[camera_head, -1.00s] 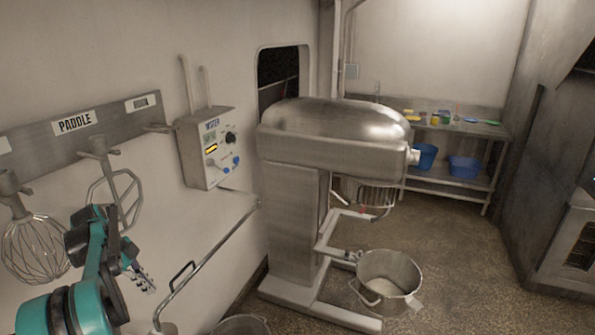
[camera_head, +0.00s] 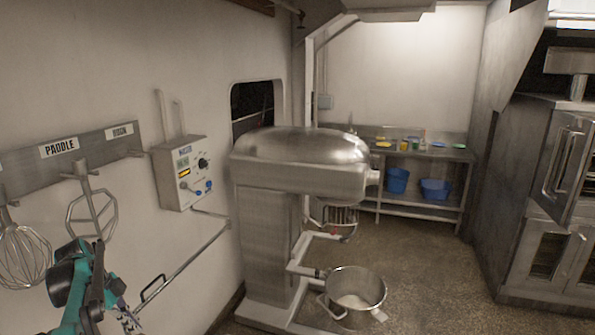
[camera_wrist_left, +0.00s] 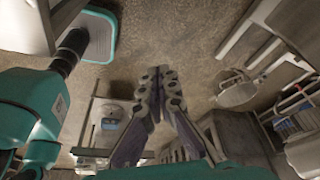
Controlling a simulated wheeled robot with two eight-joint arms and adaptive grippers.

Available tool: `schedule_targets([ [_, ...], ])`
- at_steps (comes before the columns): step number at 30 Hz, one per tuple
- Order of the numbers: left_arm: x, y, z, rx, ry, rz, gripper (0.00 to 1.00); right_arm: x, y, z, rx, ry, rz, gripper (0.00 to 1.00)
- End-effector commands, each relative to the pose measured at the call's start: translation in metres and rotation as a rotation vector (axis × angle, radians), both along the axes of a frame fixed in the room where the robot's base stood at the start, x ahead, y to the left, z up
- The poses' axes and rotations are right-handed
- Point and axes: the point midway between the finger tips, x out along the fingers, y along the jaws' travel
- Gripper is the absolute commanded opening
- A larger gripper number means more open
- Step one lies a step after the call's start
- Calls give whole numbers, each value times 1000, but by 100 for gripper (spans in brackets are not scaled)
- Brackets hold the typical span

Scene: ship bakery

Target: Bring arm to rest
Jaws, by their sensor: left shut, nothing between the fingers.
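My left arm (camera_head: 84,292), teal and black, comes in at the lower left of the head view, in front of the wall with the hanging tools. My left gripper (camera_head: 130,322) shows at the bottom edge there, partly cut off. In the left wrist view the gripper fingers (camera_wrist_left: 158,84) are together and empty, with the floor beyond them. My right gripper is not in view.
A whisk (camera_head: 22,255) and a paddle (camera_head: 92,212) hang from a wall rack. A control box (camera_head: 182,172) is on the wall. A large mixer (camera_head: 265,230) stands mid-view, with a metal bowl (camera_head: 378,295) at its front. Ovens (camera_head: 550,215) stand right. Open floor (camera_head: 435,260) lies between.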

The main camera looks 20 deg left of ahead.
Motion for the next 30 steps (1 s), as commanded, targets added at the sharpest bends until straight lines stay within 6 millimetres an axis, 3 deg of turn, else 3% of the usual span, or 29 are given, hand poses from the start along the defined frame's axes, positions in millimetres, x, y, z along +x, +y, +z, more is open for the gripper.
schedule_targets([
  [8,16,-43,5,38,25,89,0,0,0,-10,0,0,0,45],
  [14,27,-96,9,79,38,202,0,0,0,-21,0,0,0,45],
  [17,31,-131,9,101,35,278,0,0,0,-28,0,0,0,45],
  [22,25,-215,1,138,-2,462,0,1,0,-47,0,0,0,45],
  [30,-21,-340,-43,74,-148,789,0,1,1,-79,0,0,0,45],
])
